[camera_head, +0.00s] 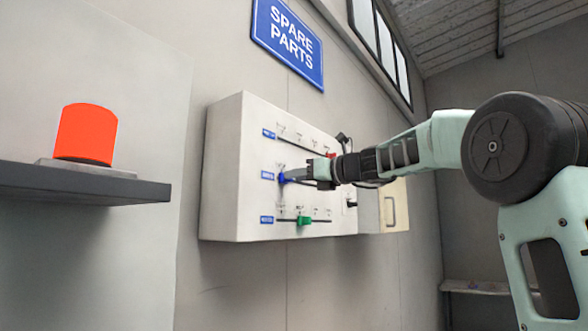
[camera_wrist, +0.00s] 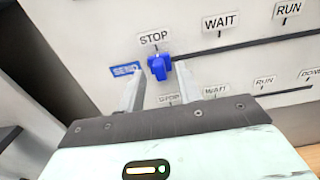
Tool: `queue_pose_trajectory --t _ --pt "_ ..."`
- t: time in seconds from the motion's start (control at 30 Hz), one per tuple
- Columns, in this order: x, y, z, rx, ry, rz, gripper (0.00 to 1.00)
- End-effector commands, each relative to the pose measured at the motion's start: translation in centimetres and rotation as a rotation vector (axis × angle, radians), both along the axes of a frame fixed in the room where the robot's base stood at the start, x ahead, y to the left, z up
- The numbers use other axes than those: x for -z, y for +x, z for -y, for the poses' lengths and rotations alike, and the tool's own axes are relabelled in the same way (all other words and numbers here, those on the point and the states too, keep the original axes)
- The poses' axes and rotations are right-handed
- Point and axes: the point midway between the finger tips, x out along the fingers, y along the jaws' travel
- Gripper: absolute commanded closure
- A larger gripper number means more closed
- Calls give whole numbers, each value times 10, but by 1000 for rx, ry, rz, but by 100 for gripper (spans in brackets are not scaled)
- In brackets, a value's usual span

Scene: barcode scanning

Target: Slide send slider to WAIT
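The send slider is a blue knob (camera_wrist: 159,67) at the left end of its dark track, under the STOP label (camera_wrist: 155,38) and right of the blue SEND plate (camera_wrist: 126,69) in the wrist view. The WAIT label (camera_wrist: 220,22) is farther right along the same track. My gripper (camera_wrist: 157,85) is open, with its fingertips on either side of the blue knob; I cannot tell whether they touch it. In the head view my gripper (camera_head: 290,178) is at the middle row of the white panel (camera_head: 225,180), and the blue knob (camera_head: 282,178) shows at its tip.
A red knob (camera_head: 331,156) is on the top row and a green knob (camera_head: 304,220) on the bottom row. The RUN label (camera_wrist: 289,10) is right of WAIT. A shelf (camera_head: 90,187) holding an orange-red cylinder (camera_head: 86,134) juts out at the left.

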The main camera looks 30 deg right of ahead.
Motion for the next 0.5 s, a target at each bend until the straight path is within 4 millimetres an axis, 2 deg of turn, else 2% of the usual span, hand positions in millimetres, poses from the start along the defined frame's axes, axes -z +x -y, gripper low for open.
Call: queue_pose_trajectory --t 0.2,0.5 --pt "-1 16 -6 0 0 0 65" --pt "0 17 -7 0 -1 0 65"
